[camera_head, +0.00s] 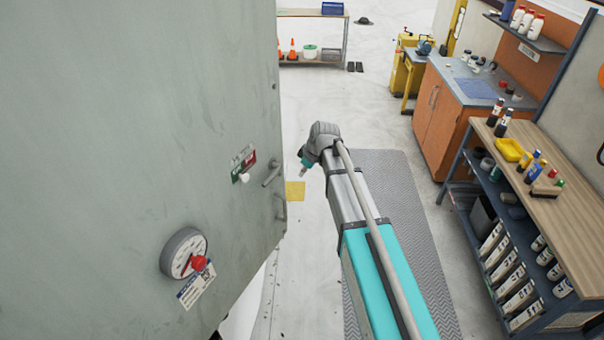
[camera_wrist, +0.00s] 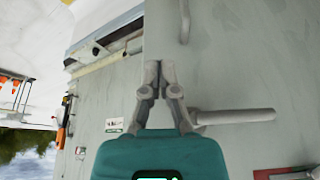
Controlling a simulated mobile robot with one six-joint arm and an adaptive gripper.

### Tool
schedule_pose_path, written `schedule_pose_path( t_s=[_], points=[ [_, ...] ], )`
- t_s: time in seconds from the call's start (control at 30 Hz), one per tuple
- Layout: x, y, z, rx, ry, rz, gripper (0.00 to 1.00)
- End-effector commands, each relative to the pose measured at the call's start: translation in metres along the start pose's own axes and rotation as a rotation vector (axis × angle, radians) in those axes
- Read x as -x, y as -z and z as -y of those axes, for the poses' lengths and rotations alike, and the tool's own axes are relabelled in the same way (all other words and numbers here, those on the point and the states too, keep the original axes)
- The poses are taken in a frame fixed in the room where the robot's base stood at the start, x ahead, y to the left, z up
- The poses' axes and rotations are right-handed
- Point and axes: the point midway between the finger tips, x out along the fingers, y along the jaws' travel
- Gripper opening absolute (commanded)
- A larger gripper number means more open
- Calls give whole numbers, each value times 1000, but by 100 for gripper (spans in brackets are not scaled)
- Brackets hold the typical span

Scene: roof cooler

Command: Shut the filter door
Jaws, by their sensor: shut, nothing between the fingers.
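A large grey metal panel (camera_head: 120,130) fills the left of the head view. It has a small lever handle (camera_head: 271,174) near its right edge; whether this panel is the filter door, I cannot tell. My gripper (camera_head: 304,171) is small and partly turned away there, just right of that edge. In the wrist view my gripper (camera_wrist: 158,75) is shut and empty, its fingers together in front of a grey panel (camera_wrist: 245,50). A round grey bar (camera_wrist: 238,116) runs to the right beside the fingers. Contact with the panel or bar cannot be told.
A dial gauge (camera_head: 184,254) with a red knob sits on the panel. A workbench with shelves (camera_head: 540,190) and an orange cabinet (camera_head: 440,115) stand at right. The floor ahead is mostly clear. A ledge (camera_wrist: 105,50) shows beyond the panel's left edge in the wrist view.

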Motion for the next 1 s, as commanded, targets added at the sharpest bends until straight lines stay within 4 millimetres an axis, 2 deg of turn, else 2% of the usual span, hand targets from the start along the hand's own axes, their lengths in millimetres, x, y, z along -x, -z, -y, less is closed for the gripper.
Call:
schedule_pose_path(
  t_s=[1.0],
  points=[
    [-87, -1, -1, 0, 0, 0, 0]
  ],
)
